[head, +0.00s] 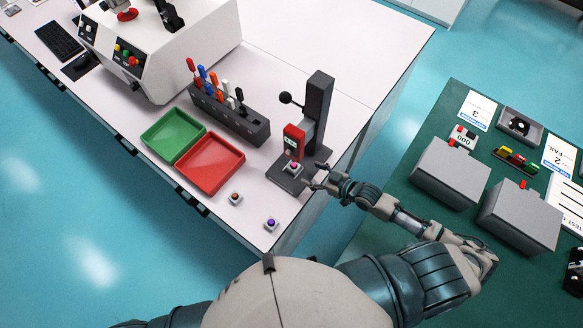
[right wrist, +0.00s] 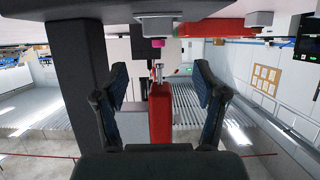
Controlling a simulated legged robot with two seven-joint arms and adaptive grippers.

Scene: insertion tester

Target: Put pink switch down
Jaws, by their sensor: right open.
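The pink switch (head: 294,166) sits on the base of the dark insertion tester (head: 318,105), below its red head (head: 293,140). My right gripper (head: 314,178) is open just right of the switch, by the edge of the tester base. In the right wrist view, which looks upside down, the pink switch (right wrist: 158,43) with its pale housing shows beyond the two spread fingers (right wrist: 158,95). The fingers are apart from it and nothing is between them. My left gripper is out of view.
A switch with an orange-brown button (head: 235,197) and one with a purple button (head: 271,223) stand near the table edge. A green tray (head: 172,136), a red tray (head: 210,163) and a tool rack (head: 229,118) are left of the tester.

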